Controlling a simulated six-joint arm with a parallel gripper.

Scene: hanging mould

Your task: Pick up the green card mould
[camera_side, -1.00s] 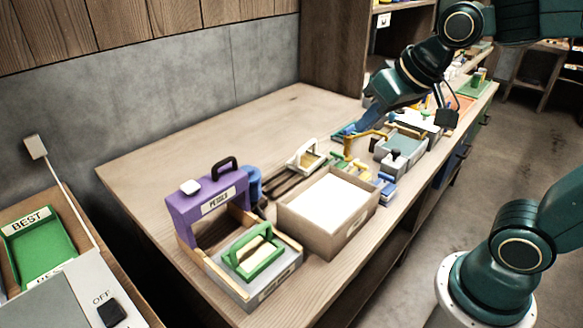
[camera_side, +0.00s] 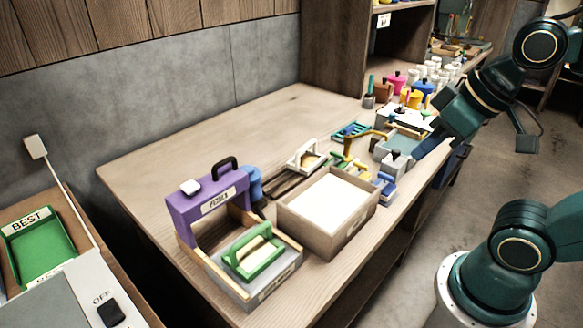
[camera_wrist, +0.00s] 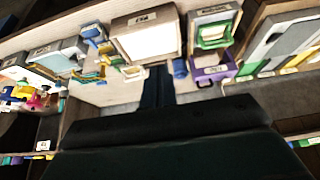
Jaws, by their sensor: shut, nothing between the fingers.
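The green card mould (camera_side: 253,258) is a green frame with a raised handle and a pale inside. It lies flat in the grey-and-wood base of the purple press, at the near left end of the bench. It also shows in the wrist view (camera_wrist: 213,36) at the upper right, beside the purple part. My gripper (camera_side: 420,150) is near the bench's right edge, well away from the mould, beyond the open box. In the wrist view my gripper (camera_wrist: 157,75) shows dark fingers shut together with nothing between them.
A purple press arm (camera_side: 208,200) stands upright behind the mould. An open box with a white sheet (camera_side: 350,236) sits just right of it. A white-handled mould (camera_side: 305,158), small tools and several coloured pots (camera_side: 412,97) are farther back. The bench's back left (camera_side: 220,135) is clear.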

